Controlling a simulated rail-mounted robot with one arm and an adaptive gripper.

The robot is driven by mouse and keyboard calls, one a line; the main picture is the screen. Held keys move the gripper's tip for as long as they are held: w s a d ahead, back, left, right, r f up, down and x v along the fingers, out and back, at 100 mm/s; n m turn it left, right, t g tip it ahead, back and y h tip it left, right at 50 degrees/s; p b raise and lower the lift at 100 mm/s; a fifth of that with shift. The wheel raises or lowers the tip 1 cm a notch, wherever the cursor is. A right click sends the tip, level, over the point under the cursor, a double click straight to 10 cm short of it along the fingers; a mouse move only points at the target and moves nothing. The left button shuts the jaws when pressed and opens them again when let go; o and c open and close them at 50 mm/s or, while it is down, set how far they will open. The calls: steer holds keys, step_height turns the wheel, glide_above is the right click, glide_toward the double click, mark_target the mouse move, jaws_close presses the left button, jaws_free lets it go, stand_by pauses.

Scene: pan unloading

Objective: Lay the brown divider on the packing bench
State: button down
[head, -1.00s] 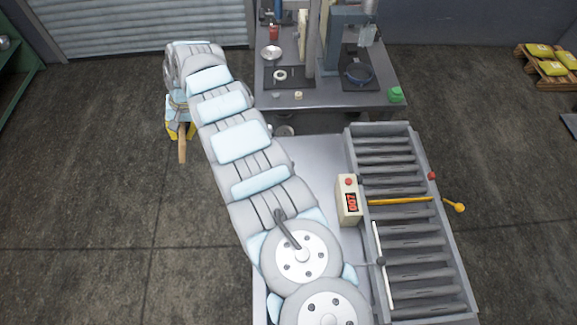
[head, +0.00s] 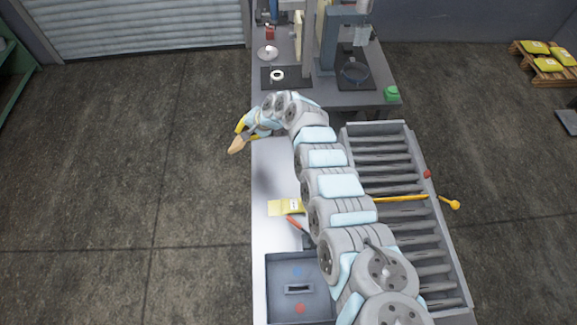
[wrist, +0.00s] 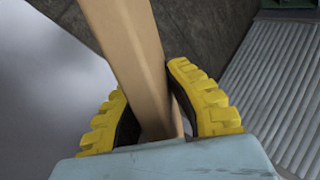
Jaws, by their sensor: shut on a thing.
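My gripper (head: 242,132) has yellow fingers and is shut on the brown divider (head: 236,146), a flat tan strip. In the wrist view, the divider (wrist: 125,40) stands between the two ridged fingers (wrist: 152,95) and runs up out of the picture. In the head view, it sticks out beyond the fingers toward the lower left, over or beside the far left corner of the pale bench (head: 268,175), which I take as the packing bench. I cannot tell its exact height above it.
A yellow card (head: 280,208) and a red-handled tool (head: 295,223) lie on the bench. A dark tray (head: 275,262) stands nearer. My arm covers the bench's right part, beside the roller conveyor (head: 385,160). A grey table (head: 320,97) with equipment stands behind. The bench's far left is clear.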

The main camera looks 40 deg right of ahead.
steer(key=s+d+f+m+t+h, duration=0.3)
steer(key=s+d+f+m, duration=0.2)
steer(key=s+d+f, duration=0.35)
steer(key=f+b, duration=0.2)
steer(key=f, duration=0.1)
steer(key=d+f+b, duration=0.1)
steer(key=f+b, duration=0.5)
steer(key=shift+s+d, duration=0.2)
steer(key=shift+d, duration=0.1)
steer(key=shift+r, duration=0.1)
steer(key=c, duration=1.4)
jaws_free()
